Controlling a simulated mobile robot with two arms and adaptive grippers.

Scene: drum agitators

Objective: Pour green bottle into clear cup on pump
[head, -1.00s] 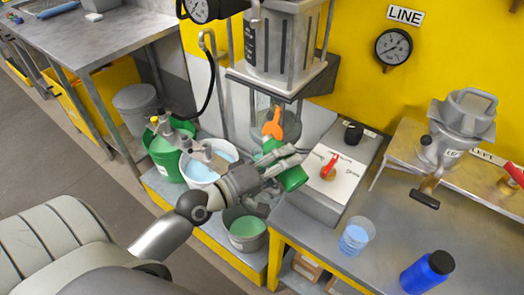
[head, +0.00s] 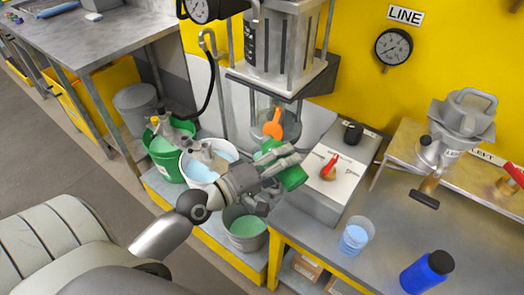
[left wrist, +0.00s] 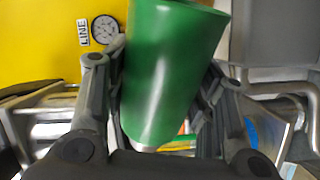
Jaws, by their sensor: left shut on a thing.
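The green bottle (head: 291,175) is tilted in my left gripper (head: 278,164), in front of the pump (head: 284,45). In the left wrist view the green bottle (left wrist: 172,75) sits between the two fingers, which are shut on it. A clear cup (head: 268,115) shows under the pump, behind the orange lever (head: 274,124); the bottle and gripper are just below and in front of it. Its contents cannot be made out. My right gripper is not in view.
A control box (head: 335,170) with a red switch stands right of the bottle. A cup of blue liquid (head: 355,238) and a blue bottle (head: 428,272) stand on the grey table. Buckets (head: 247,228) stand below and left of my arm. A metal funnel device (head: 455,135) is at right.

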